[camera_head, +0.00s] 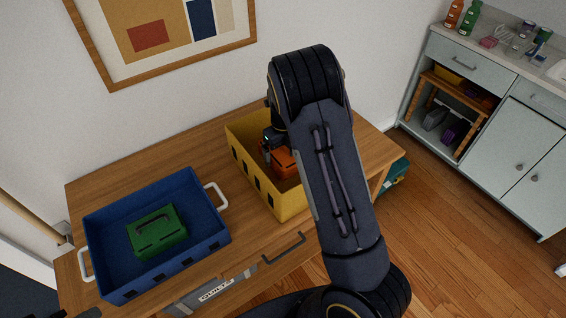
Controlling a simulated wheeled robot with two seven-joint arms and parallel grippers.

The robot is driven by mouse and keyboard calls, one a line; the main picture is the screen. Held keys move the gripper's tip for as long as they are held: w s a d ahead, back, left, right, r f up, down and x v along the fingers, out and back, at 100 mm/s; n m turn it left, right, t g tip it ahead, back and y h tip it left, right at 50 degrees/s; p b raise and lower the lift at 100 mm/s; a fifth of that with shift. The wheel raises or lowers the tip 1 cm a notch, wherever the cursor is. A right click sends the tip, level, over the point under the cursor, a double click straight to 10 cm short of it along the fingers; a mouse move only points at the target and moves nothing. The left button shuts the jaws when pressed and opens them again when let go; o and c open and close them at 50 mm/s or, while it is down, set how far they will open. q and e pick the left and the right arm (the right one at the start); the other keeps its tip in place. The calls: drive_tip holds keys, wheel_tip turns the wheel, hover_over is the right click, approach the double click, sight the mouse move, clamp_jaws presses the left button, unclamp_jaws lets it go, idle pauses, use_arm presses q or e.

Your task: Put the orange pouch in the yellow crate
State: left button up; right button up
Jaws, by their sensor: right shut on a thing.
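The yellow crate (240,165) stands on the wooden desk, right of the blue tray. The orange pouch (284,162) shows inside the crate's opening, partly hidden by my right arm. My right gripper (268,150) points down into the crate and is shut on the pouch. Whether the pouch touches the crate floor cannot be told. The fingertips are mostly hidden. My left gripper is not in view.
A blue tray (100,228) with white handles holds a green case (157,231) at the desk's left. The wooden desk (130,165) has clear room behind the tray. A pale cabinet (505,150) stands at the right.

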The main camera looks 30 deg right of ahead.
wheel_tip(320, 180, down, 5)
drive_tip(key=shift+r+p, duration=0.2)
drive_tip(key=shift+p, duration=0.1)
drive_tip(key=shift+f, duration=0.25)
drive_tip(key=o, duration=0.7)
drive_tip(key=shift+f, duration=0.1)
